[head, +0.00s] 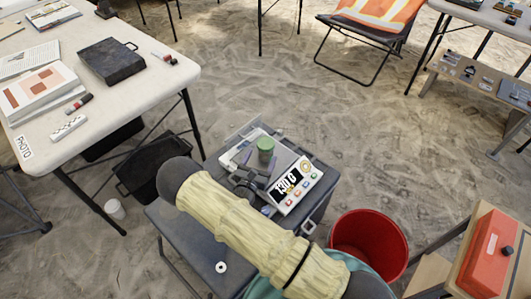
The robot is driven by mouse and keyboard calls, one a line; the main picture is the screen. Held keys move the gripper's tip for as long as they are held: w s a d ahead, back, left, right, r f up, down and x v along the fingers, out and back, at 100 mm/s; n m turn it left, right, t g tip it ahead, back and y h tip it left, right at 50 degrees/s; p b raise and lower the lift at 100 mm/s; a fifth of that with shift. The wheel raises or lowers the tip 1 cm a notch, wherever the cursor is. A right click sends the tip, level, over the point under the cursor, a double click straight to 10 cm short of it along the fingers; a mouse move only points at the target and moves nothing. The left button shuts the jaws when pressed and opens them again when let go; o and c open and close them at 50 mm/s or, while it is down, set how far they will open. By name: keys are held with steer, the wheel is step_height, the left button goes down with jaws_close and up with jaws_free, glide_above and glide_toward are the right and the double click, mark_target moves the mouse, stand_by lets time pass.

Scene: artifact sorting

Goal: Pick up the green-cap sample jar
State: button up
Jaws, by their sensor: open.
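The green-cap sample jar (265,147) stands upright on a grey surface at the back of the small side table, seen from above; its cap and a little of its greenish side show. My gripper (257,178) is dark grey and partly hidden by my beige arm. Its jaws are open, just in front of the jar in the picture, and nothing shows between them. I cannot tell its height or whether it touches the jar.
A white scale (293,186) with a lit display sits right of my gripper. The grey side table (185,235) also bears a white ring (221,267). A red bucket (368,245) stands to the right. A white table (135,100) with books and a dark case (111,61) is at the left.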

mark_target(267, 145)
steer(key=shift+x, duration=1.2)
steer(key=shift+b+x, duration=0.7)
steer(key=shift+x, duration=1.9)
steer(key=shift+f, duration=0.2)
steer(key=c, duration=1.2)
step_height(267, 145, up, 10)
steer(key=shift+p, duration=1.25)
